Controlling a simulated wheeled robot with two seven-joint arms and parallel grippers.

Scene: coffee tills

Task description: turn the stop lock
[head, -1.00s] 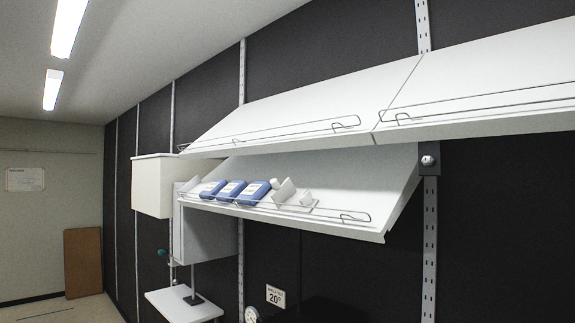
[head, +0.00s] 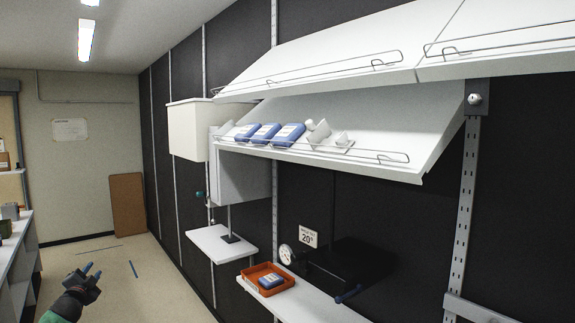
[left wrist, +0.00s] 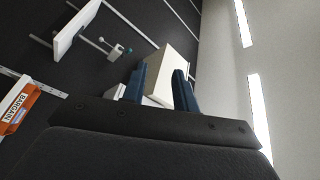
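A small grey box with a round pale knob (head: 474,98) sits on the slotted upright at the right end of the lower tilted shelf (head: 400,170); it may be the stop lock, but I see no label on it. My left gripper (head: 88,270) is open and empty at the lower left of the head view, far from that knob. In the left wrist view its two blue fingers (left wrist: 160,87) stand apart, with a white box (left wrist: 172,68) on the wall beyond them. My right gripper is not in view.
Blue packs (head: 265,133) and white pieces lie on the tilted shelf behind a wire rail. Below are a dial (head: 287,255), a 20° sign (head: 309,237), a dark box with a blue handle (head: 348,293), and an orange tray (head: 250,270). The left floor is mostly clear.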

